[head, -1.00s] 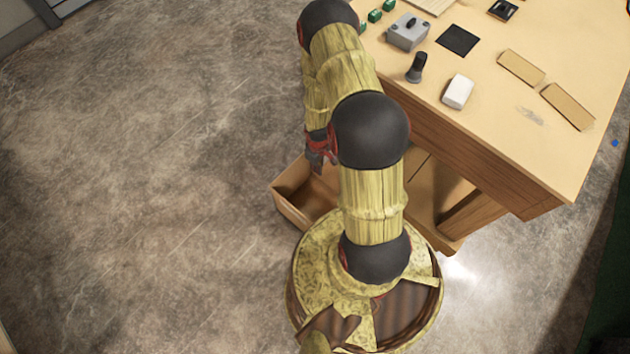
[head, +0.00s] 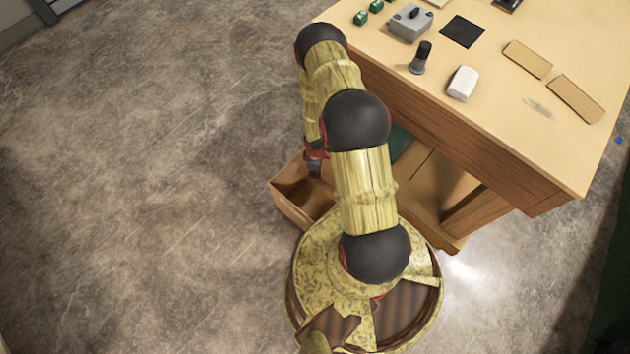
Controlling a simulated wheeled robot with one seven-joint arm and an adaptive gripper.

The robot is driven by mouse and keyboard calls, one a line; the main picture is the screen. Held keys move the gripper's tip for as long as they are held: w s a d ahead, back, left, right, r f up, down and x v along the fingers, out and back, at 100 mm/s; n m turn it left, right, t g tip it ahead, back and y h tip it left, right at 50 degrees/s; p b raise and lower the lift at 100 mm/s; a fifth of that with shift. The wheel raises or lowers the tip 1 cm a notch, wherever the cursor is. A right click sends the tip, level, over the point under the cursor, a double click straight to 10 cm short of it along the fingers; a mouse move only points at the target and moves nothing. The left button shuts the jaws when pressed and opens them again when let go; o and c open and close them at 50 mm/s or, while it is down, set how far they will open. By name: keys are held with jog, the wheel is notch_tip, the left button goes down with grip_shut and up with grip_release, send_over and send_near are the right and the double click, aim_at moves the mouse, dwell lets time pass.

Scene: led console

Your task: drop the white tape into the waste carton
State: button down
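The waste carton (head: 289,207) is an open brown box on the floor, left of the table and partly behind my arm. My gripper (head: 315,163), dark and red, points down at the carton's far edge, seemingly above its opening. My arm covers much of it, and its fingertips are too small and hidden to show whether they are open or hold anything. I cannot make out a white tape roll for sure. A white rounded block (head: 463,83) lies on the table, and I cannot tell whether it is the tape.
The wooden table (head: 500,130) fills the upper right. On it are a grey switch box (head: 410,23), a dark upright knob (head: 421,57), a black square (head: 461,32), two tan plates (head: 527,59) and green blocks (head: 376,6). The floor at left (head: 150,180) is clear.

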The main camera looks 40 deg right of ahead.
notch_tip(320, 180, down, 3)
jog(key=shift+r+b, duration=0.1)
jog(key=shift+b, duration=0.75)
jog(key=c, duration=2)
grip_release()
jog(key=shift+o, duration=0.2)
jog(key=shift+r, duration=0.1)
notch_tip(320, 180, up, 12)
